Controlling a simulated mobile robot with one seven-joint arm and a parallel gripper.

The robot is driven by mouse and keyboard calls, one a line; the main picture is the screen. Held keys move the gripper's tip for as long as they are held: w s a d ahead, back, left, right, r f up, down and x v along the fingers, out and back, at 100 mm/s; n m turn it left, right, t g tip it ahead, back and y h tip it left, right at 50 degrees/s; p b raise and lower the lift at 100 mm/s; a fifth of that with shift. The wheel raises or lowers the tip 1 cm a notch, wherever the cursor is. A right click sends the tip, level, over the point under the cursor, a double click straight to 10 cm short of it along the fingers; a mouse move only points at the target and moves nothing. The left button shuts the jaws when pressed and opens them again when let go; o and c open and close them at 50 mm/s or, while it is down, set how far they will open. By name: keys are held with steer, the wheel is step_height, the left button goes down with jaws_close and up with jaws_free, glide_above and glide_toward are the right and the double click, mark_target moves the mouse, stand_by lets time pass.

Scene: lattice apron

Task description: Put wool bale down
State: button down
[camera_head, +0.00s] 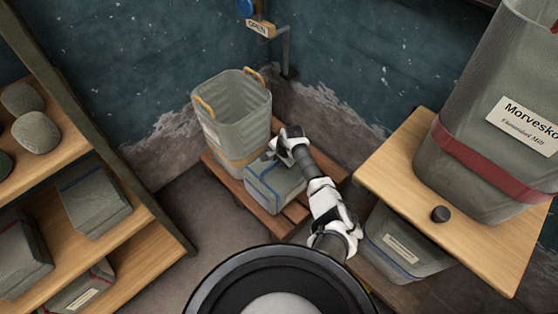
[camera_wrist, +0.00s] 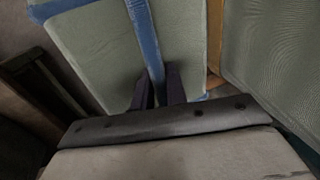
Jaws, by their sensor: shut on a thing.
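The wool bale (camera_head: 275,185) is a grey-green block with blue straps. In the head view it is at the wooden pallet (camera_head: 297,213), right beside a tall bin. My gripper (camera_head: 290,150) is over its top. In the wrist view the two dark fingers (camera_wrist: 159,90) are closed at the blue strap of the bale (camera_wrist: 95,55). The bale's underside is hidden, so I cannot tell whether it rests fully on the pallet.
An open grey bin (camera_head: 232,115) with yellow handles stands on the pallet's back left. A blue-banded bin (camera_head: 405,245) is below. Shelves (camera_head: 110,225) with stones and blocks stand at left.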

mark_target(279, 169)
steer(key=shift+w+f+b, duration=0.1)
steer(key=shift+f+b, duration=2.55)
steer(key=shift+f, duration=0.3)
steer(key=c, duration=1.4)
jaws_free()
steer(key=shift+f, duration=0.1)
steer(key=p+v, duration=0.2)
steer(key=v, duration=1)
steer(key=shift+p, duration=0.35)
